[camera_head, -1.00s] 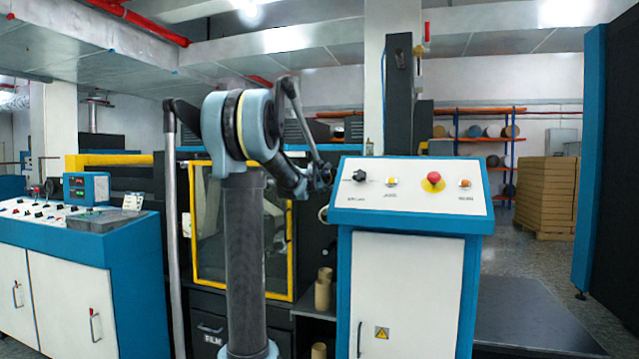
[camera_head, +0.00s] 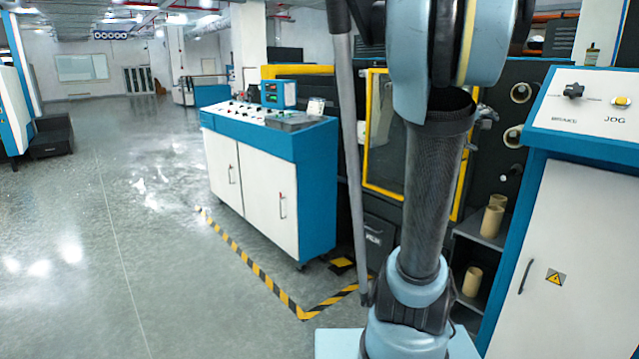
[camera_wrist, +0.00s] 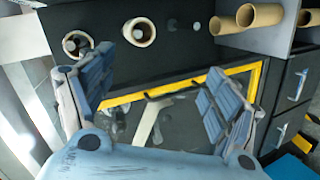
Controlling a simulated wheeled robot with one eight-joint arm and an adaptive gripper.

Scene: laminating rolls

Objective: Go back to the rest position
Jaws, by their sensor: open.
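My gripper (camera_wrist: 155,105) shows in the wrist view with its two blue-grey fingers spread wide apart. It is open and nothing is between the fingers. Beyond them are a yellow-framed window (camera_wrist: 190,82) and a dark machine panel with round tube ends (camera_wrist: 139,31). The wrist picture is turned, with the drawers at the right. In the head view my arm stands in front of the same machine, and the gripper itself is out of sight there.
A blue and white control cabinet (camera_head: 545,240) stands close at the right. A blue console (camera_head: 270,160) is left of my arm. Cardboard tubes (camera_head: 492,215) sit on a shelf. Hazard tape (camera_head: 262,275) marks the floor. The grey floor (camera_head: 110,220) at the left is clear.

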